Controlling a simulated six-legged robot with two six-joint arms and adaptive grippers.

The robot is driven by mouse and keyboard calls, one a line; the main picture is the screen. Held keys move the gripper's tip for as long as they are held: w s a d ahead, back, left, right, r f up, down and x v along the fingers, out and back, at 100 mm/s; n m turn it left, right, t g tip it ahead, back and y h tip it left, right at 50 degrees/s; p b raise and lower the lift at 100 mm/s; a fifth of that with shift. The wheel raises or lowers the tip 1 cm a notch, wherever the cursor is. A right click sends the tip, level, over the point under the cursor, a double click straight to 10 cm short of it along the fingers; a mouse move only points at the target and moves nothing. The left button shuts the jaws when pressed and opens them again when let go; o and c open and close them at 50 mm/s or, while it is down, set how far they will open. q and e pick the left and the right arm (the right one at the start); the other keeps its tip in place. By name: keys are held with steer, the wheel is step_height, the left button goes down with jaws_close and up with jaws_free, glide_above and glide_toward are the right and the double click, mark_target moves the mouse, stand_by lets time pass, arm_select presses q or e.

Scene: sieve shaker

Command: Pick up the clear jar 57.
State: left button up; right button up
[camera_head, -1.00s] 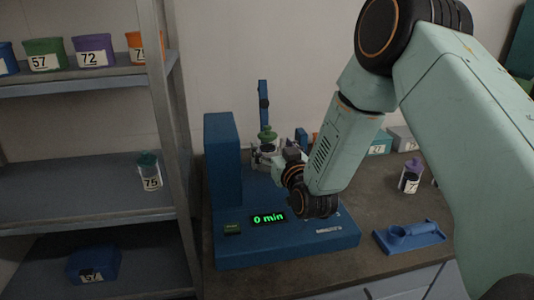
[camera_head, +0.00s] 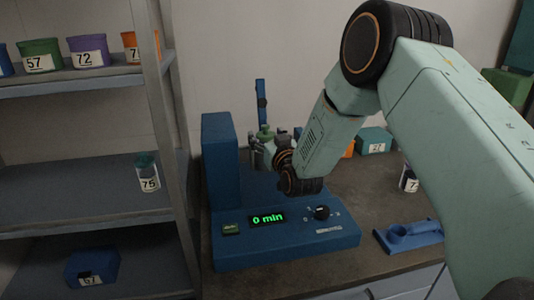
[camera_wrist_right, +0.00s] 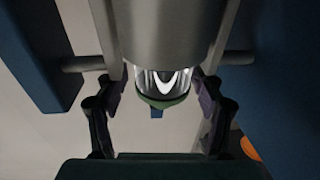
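A clear jar with a green lid (camera_head: 264,133) is at the blue shaker (camera_head: 225,160); its number is not readable. In the right wrist view the clear jar (camera_wrist_right: 165,80) shows with its green lid, partly hidden by a grey cylinder. My right gripper (camera_wrist_right: 160,98) is open, with one finger on each side of the jar and a visible gap to both. In the head view my right gripper (camera_head: 270,152) is small and partly hidden beside the jar. My left gripper is out of view.
The shaker panel reads "0 min" beside a black knob (camera_head: 321,213). A shelf at left holds bins and jar 75 (camera_head: 148,173). A blue holder (camera_head: 408,236), a jar (camera_head: 407,179) and a teal box (camera_head: 374,141) are on the counter at right.

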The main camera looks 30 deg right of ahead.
steer(key=shift+w+a, duration=0.1)
steer(key=shift+a, duration=0.2)
steer(key=shift+c, duration=1.4)
steer(key=shift+d, duration=0.25)
steer(key=c, duration=0.4)
steer(key=shift+a, duration=0.15)
jaws_close()
